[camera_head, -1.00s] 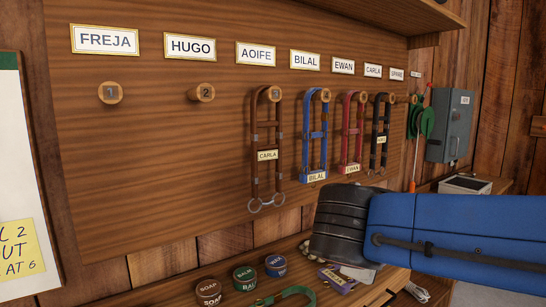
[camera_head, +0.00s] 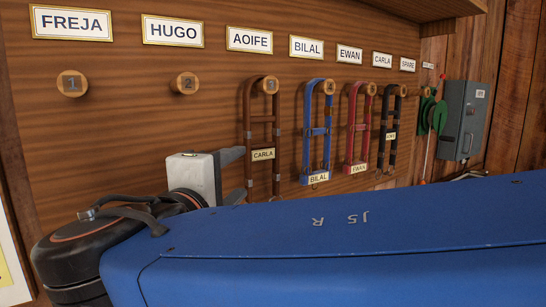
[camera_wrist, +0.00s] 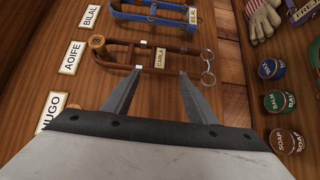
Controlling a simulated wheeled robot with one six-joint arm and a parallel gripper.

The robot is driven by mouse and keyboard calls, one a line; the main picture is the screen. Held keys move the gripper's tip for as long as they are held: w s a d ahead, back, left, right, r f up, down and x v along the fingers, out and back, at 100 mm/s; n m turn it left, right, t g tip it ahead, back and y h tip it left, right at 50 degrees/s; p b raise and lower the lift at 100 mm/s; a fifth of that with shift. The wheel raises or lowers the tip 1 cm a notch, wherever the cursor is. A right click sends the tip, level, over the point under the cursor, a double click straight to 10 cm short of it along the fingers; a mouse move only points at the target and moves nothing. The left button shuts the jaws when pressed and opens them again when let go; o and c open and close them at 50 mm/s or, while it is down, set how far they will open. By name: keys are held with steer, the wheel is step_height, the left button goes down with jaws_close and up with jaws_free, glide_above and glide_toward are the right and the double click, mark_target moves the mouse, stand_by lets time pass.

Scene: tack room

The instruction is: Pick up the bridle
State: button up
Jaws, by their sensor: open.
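Several bridles hang on numbered pegs on the wooden board. A brown bridle (camera_head: 262,155) tagged CARLA hangs on peg 3, under the AOIFE plate. A blue one (camera_head: 318,178) tagged BILAL hangs on peg 4, a red one (camera_head: 359,168) tagged EWAN on peg 5. A black one (camera_head: 391,136) hangs on another peg, its tag too small to read. My gripper (camera_head: 236,174) is open and empty just left of the brown bridle's lower part. In the wrist view its open fingers (camera_wrist: 161,74) point at the brown bridle (camera_wrist: 160,58); contact cannot be told.
In the wrist view, balm and soap tins (camera_wrist: 279,103) and a glove (camera_wrist: 262,20) lie on the shelf right of the fingers. A grey box (camera_head: 463,120) and green coiled gear (camera_head: 435,115) are at the far right. Pegs 1 (camera_head: 72,84) and 2 (camera_head: 187,83) are empty.

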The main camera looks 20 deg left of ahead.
mark_target(262, 152)
steer(key=w, duration=1.2)
steer(key=shift+a, duration=0.3)
steer(key=shift+w+a+r, duration=0.1)
steer(key=shift+w+r, duration=0.05)
steer(key=shift+w, duration=1.15)
steer(key=shift+w+a+r, duration=0.1)
steer(key=shift+w, duration=1.2)
jaws_close()
